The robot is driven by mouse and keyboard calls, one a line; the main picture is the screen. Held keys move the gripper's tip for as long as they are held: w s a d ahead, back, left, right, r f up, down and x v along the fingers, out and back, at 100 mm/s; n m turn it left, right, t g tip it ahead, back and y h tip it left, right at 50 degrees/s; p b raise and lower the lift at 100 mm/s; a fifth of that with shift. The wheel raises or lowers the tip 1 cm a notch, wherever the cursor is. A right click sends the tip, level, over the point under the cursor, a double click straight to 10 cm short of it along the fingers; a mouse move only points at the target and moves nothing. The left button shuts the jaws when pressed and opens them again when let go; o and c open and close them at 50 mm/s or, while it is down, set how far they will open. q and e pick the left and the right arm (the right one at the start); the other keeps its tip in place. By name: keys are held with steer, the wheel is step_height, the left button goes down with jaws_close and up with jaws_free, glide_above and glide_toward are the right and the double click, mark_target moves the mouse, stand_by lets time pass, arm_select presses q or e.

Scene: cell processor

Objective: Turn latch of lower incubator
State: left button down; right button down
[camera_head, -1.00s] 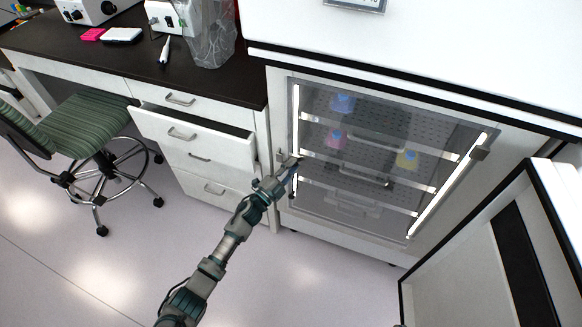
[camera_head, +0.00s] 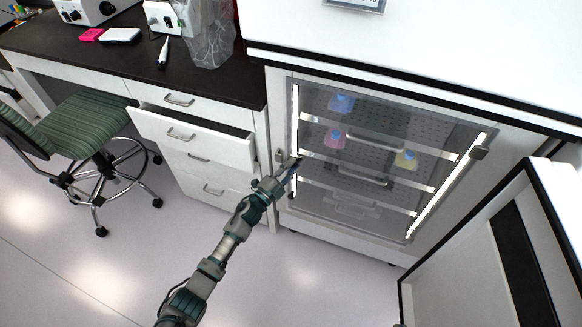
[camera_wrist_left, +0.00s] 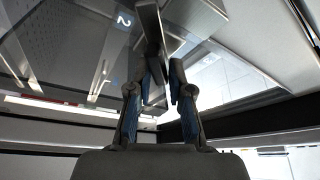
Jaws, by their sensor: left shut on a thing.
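The lower incubator (camera_head: 375,232) stands under the counter, its clear inner door (camera_head: 330,207) closed over the shelves. A small metal latch (camera_head: 281,155) sits at the door's left edge. My left gripper (camera_head: 293,166) is at this latch, in front of the door's left edge. In the left wrist view, the gripper (camera_wrist_left: 158,92) has its two fingers around the grey latch bar (camera_wrist_left: 150,30) and is shut on it. The latch's exact angle is partly hidden by the fingers in the head view. My right gripper is not in view.
An open outer door (camera_head: 460,262) stands at the right. A partly open drawer (camera_head: 190,137) juts out left of the incubator, near a green stool (camera_head: 75,130). The floor in front is clear.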

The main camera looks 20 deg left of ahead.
arm_select(q)
steer(key=c, duration=1.2)
jaws_free()
steer(key=shift+s+d+f, duration=0.1)
steer(key=shift+d+f, duration=0.05)
steer(key=shift+f, duration=0.55)
steer(key=shift+o, duration=0.2)
steer(key=shift+r, duration=0.1)
steer(key=shift+r, duration=0.3)
steer(key=v, duration=1.1)
steer(key=shift+s+a+f, duration=0.15)
steer(key=shift+s+a, duration=0.15)
